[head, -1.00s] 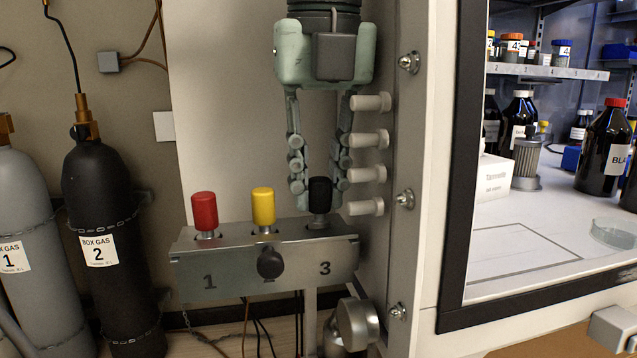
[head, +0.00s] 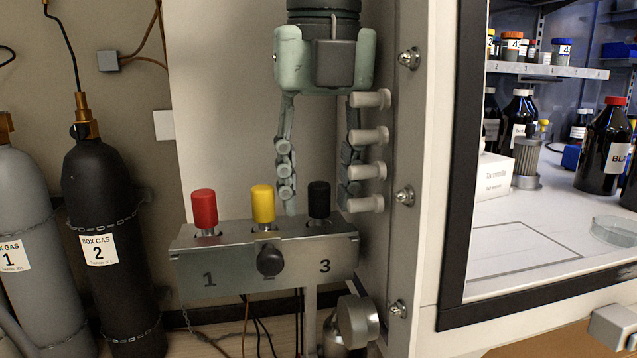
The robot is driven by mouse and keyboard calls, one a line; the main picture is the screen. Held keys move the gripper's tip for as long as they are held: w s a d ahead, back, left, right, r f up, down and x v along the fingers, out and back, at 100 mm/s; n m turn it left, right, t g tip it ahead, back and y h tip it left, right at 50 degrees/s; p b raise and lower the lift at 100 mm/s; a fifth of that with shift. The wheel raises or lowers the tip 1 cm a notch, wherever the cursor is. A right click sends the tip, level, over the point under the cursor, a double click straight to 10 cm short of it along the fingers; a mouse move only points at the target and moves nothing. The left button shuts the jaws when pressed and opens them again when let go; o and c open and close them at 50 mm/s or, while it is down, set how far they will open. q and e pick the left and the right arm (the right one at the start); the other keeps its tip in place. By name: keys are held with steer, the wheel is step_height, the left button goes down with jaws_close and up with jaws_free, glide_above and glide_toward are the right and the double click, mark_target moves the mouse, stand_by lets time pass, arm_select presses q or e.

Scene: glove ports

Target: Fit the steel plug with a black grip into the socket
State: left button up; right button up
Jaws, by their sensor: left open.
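The steel plug with a black grip (head: 319,199) stands upright in the bracket (head: 225,268) at the position marked 3. Its lower part sits in the bracket's top, so its depth cannot be told. My left gripper (head: 319,208) comes down from above and is open, with one finger on each side of the black grip and apart from it. Its right finger is partly behind the white pegs. A red-gripped plug (head: 204,208) and a yellow-gripped plug (head: 263,204) stand to the left in the same bracket. My right gripper is not in view.
White pegs (head: 368,136) stick out from the post just right of my left gripper. A black knob (head: 271,262) is on the bracket's front. Gas cylinders (head: 105,230) stand at the left. A glass-fronted cabinet with bottles (head: 604,146) is at the right.

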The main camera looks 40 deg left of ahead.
mark_target(322, 189)
arm_select(q)
steer(key=shift+r, duration=0.35)
step_height(322, 189, up, 11)
steer(key=s+d+p, duration=0.1)
steer(key=shift+r, duration=0.2)
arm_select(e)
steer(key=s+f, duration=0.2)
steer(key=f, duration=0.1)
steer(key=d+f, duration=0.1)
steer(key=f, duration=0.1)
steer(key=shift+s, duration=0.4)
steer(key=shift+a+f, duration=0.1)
